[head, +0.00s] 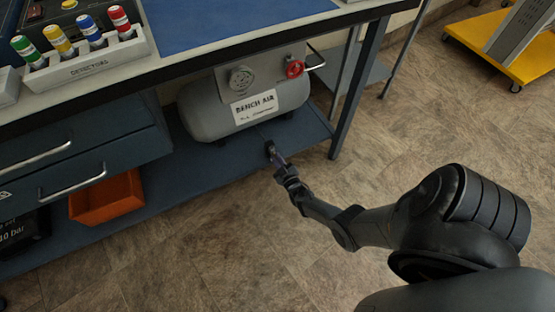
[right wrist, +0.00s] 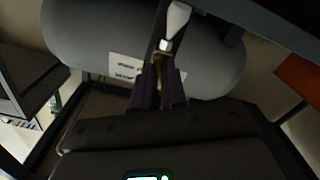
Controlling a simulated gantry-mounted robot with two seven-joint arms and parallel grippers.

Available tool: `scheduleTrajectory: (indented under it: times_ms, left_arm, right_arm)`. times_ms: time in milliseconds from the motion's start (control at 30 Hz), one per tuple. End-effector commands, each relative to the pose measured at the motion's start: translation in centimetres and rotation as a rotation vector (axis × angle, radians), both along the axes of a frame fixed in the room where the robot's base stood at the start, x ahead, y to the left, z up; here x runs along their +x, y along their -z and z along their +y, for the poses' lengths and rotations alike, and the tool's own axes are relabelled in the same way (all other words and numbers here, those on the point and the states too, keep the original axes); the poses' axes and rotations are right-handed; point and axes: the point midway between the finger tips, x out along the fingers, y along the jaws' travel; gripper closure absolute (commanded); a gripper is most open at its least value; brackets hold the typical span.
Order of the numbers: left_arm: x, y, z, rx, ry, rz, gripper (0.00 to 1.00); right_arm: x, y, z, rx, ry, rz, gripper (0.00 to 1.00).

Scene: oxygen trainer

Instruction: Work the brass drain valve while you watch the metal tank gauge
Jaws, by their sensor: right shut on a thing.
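The grey tank (head: 205,113), labelled BENCH AIR, sits on the low shelf under the bench. Its round metal gauge (head: 241,77) faces out on the upper front; its needle is too small to read. My right gripper (head: 271,150) reaches in low at the tank's front. In the right wrist view its fingers (right wrist: 158,82) are shut on the brass drain valve (right wrist: 157,63), a small dull-brass piece mostly hidden between them. In the head view the gripper hides the valve. My left gripper is not in view.
A red handwheel (head: 295,68) is at the tank's upper right. The blue shelf (head: 215,160) lies below, with an orange bin (head: 107,198) to the left. A bench leg (head: 358,85) stands right of the tank. The floor in front is clear.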

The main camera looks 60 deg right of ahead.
Motion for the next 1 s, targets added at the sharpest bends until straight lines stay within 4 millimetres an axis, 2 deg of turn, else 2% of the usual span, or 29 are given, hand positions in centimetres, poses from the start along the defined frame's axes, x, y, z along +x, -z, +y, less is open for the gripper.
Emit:
scheduleTrajectory:
  times_ms: [33,467,500,667,1000]
  left_arm:
    - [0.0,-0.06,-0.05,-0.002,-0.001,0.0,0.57]
    - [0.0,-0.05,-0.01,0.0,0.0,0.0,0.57]
    - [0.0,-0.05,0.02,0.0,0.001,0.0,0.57]
    - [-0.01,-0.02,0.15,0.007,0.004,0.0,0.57]
    - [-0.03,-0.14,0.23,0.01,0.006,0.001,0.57]
  right_arm:
    - [0.27,-0.48,-0.04,0.001,-0.002,-0.017,1.0]
    - [0.32,-0.6,-0.07,0.011,-0.002,-0.027,1.0]
    - [0.32,-0.6,-0.08,0.01,-0.002,-0.026,0.87]
    - [0.23,-0.44,-0.06,0.013,-0.001,-0.022,0.63]
    - [-0.11,-0.24,0.09,0.016,0.0,-0.016,0.63]
